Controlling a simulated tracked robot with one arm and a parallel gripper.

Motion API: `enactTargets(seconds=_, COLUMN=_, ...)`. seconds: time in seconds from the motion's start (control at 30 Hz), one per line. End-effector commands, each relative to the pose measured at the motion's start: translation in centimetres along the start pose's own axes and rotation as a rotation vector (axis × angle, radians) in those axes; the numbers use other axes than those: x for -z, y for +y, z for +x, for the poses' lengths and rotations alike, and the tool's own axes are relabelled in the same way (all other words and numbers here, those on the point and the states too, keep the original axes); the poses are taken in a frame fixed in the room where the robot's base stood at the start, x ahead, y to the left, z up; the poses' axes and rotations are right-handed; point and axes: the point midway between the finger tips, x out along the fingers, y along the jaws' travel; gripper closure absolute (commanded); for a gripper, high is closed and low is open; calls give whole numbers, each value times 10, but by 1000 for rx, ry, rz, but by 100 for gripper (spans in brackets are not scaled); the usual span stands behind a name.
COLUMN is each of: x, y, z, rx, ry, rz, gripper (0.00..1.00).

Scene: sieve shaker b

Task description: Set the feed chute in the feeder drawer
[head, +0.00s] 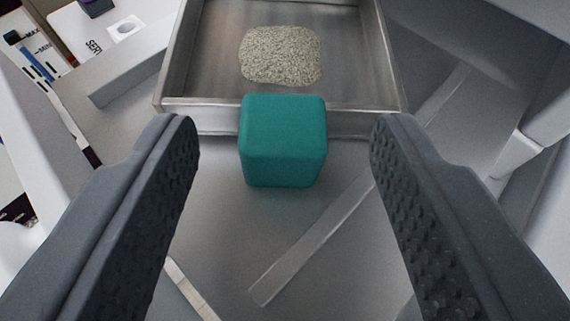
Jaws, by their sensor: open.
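A metal tray-like drawer (190,117) is at the top centre of the head view, with a pile of pale grains (281,55) on its floor. A teal block (284,142) sits at the middle of its near wall, like a handle. My gripper (277,142) is open, with one dark textured finger on each side of the teal block and a clear gap on both sides. Nothing is held between the fingers. I cannot tell which part, if any, is the feed chute.
A flat metal strip (312,243) lies diagonally below the block, on a grey surface (225,235). A grey bar (130,75) stands left of the drawer. A white labelled panel (97,22) is at upper left. Pale housing (530,140) closes in on the right.

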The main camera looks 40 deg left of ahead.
Motion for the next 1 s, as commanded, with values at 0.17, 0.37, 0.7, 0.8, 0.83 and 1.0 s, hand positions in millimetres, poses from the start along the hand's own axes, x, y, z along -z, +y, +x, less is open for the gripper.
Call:
enactTargets(seconds=0.17, x=0, y=0, z=-26, rx=-1, ry=4, rz=-1, gripper=50)
enactTargets(seconds=0.37, x=0, y=0, z=-59, rx=-2, ry=6, rz=-2, gripper=50)
enactTargets(seconds=0.7, x=0, y=0, z=-105, rx=0, ry=2, rz=0, gripper=50)
enactTargets(seconds=0.8, x=0, y=0, z=-109, rx=0, ry=2, rz=-1, gripper=50)
enactTargets(seconds=0.83, x=0, y=0, z=-109, rx=0, ry=2, rz=-1, gripper=50)
enactTargets(seconds=1.0, x=0, y=1, z=-110, rx=-5, ry=2, rz=1, gripper=50)
